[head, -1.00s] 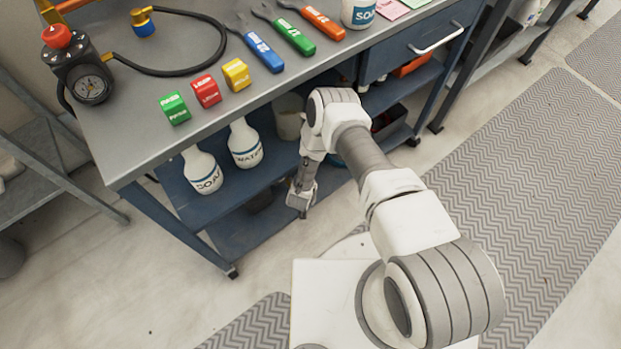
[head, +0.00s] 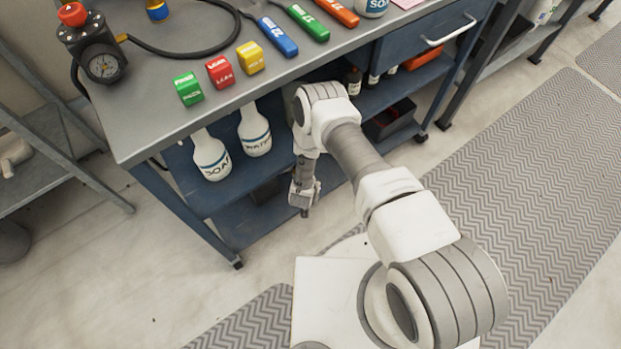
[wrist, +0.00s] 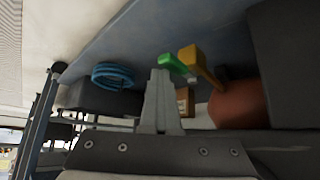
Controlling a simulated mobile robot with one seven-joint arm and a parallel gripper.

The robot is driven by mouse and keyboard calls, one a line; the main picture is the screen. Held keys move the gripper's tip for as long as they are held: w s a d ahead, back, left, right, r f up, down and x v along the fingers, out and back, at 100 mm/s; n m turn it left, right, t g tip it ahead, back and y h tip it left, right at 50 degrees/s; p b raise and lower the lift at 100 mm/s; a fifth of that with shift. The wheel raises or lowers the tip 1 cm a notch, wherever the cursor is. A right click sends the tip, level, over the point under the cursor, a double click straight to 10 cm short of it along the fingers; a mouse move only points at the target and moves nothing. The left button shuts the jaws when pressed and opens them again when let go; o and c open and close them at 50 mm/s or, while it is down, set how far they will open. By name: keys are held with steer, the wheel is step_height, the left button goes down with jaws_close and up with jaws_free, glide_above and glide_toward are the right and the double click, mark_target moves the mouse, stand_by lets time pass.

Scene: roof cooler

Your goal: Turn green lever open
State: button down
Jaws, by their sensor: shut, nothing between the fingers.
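A green lever (wrist: 173,63) shows in the wrist view, just beyond the tips of my gripper and slightly right. A yellow block-like part (wrist: 192,55) on a yellow stem sits beside it, above a rounded orange-brown body (wrist: 236,105). I cannot tell from here how they are joined. My gripper (wrist: 163,73) is shut and empty; its fingers partly overlap the area below the lever in the picture. Whether they touch the lever is unclear. In the head view my gripper (head: 304,212) hangs low in front of the blue cart's lower shelf, and the green lever is not visible.
Soap (head: 211,157) and water (head: 254,132) bottles stand on the cart's shelf. The grey worktop (head: 150,120) overhangs it, with green, red and yellow blocks and tools. A coiled blue hose (wrist: 112,75) shows in the wrist view.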

steer(key=shift+s+a, duration=0.3)
steer(key=shift+s, duration=0.05)
